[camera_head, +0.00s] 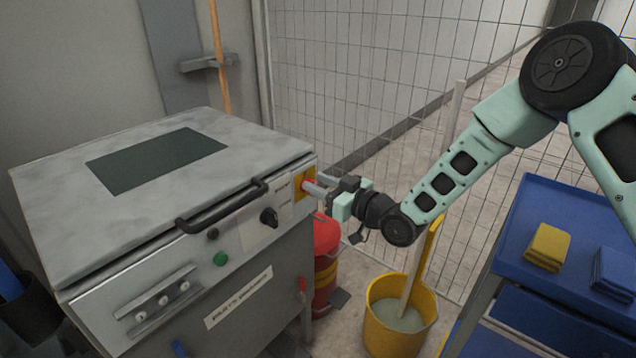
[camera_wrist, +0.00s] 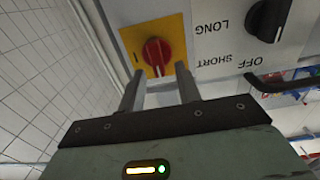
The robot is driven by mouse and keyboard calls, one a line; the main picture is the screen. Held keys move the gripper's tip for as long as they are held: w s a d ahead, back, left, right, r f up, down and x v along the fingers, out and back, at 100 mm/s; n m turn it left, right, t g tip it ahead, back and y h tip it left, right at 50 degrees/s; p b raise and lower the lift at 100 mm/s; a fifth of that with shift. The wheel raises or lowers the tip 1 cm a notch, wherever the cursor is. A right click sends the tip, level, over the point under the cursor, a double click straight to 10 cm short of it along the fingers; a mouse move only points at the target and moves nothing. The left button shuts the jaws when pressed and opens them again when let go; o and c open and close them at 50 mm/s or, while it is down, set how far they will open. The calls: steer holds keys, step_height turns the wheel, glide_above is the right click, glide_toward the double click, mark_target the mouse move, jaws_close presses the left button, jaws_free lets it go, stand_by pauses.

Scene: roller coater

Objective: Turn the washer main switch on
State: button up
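The washer (camera_head: 160,190) is a grey metal cabinet at the left of the head view. Its main switch is a red rotary knob (camera_wrist: 156,51) on a yellow plate (camera_wrist: 178,32), at the right end of the front panel (camera_head: 230,236). A short black mark shows on the plate left of the knob. My gripper (camera_head: 313,185) is at the plate. In the wrist view its two fingers (camera_wrist: 160,72) are apart, with the red knob between or just beyond their tips. I cannot tell whether they touch it. The fingers partly hide the switch in the head view.
A black selector knob (camera_head: 269,217) marked OFF, SHORT and LONG sits beside the plate. A black handle bar (camera_head: 222,209) juts from the washer. Wire fencing is behind.

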steer(key=shift+w+a, duration=0.25)
steer(key=shift+a, duration=0.05)
jaws_close()
